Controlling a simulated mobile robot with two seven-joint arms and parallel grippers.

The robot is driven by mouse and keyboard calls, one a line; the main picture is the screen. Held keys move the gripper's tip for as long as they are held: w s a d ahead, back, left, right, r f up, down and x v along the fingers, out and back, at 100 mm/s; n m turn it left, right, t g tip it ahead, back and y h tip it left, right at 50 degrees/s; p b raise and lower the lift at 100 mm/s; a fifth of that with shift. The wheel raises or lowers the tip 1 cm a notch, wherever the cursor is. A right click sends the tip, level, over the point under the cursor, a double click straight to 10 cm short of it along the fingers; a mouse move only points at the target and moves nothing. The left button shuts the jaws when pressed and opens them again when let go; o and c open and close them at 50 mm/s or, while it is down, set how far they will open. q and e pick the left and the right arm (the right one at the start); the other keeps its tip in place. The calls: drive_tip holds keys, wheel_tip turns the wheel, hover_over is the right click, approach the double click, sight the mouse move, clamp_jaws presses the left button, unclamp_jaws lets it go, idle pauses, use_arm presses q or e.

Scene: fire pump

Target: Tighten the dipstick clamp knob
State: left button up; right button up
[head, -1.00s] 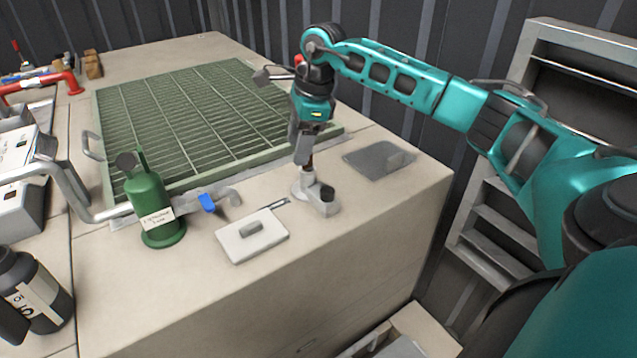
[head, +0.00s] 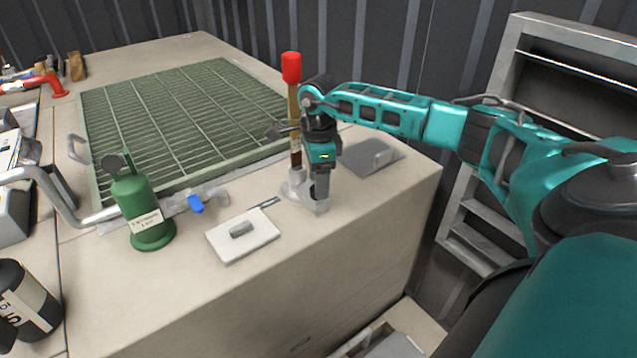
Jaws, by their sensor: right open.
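The dipstick (head: 292,105) stands upright, a brown rod with a red handle on top, in a pale metal fitting (head: 296,184) on the beige cabinet top. My right gripper (head: 319,194) points down just right of the rod, at the fitting's clamp side. Its jaws are open around or just above where the dark clamp knob sits. The knob is hidden by the gripper, so contact cannot be told. My left gripper is not in view.
A white plate with a grey handle (head: 243,236) and a green canister (head: 145,205) are left of the fitting. A flat grey plate (head: 368,158) is behind right. Shelving (head: 480,220) stands right.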

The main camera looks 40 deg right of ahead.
drive_tip(key=shift+f, duration=0.75)
drive_tip(key=shift+c, duration=0.3)
drive_tip(key=c, duration=1)
drive_tip(key=m+p, duration=0.1)
drive_tip(key=m, duration=0.1)
drive_tip(key=shift+r+m, duration=0.1)
drive_tip(key=shift+m, duration=0.3)
drive_tip(key=shift+a+m+p, duration=0.1)
drive_tip(key=shift+m+p, duration=0.3)
drive_tip(key=shift+m, duration=1.1)
